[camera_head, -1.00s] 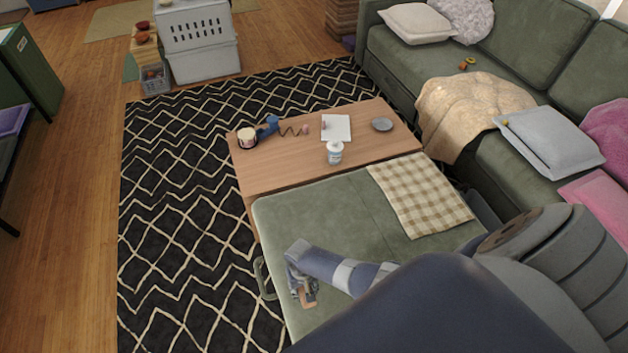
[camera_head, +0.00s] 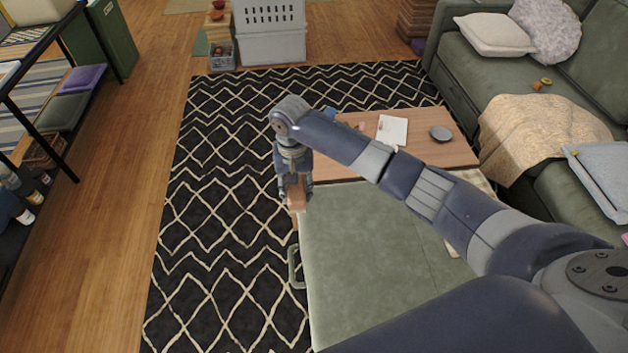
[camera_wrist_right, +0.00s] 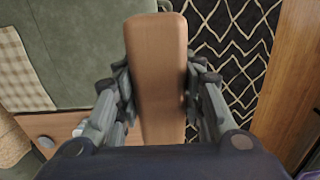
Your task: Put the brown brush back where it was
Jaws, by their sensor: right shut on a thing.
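My right gripper (camera_head: 295,192) is shut on the brown brush (camera_wrist_right: 158,70). In the head view only a small brown part of the brush (camera_head: 296,202) shows below the fingers. In the right wrist view the brush is a long, smooth brown block gripped between both fingers (camera_wrist_right: 160,92). The gripper points down near the left end of the wooden coffee table (camera_head: 350,166), by the back left corner of the green ottoman. The brush's height above these surfaces is hard to tell. My left gripper is not in view.
A paper (camera_head: 392,130) and a grey dish (camera_head: 440,133) lie on the table. My right arm hides part of the tabletop. The patterned rug (camera_head: 220,210) is clear.

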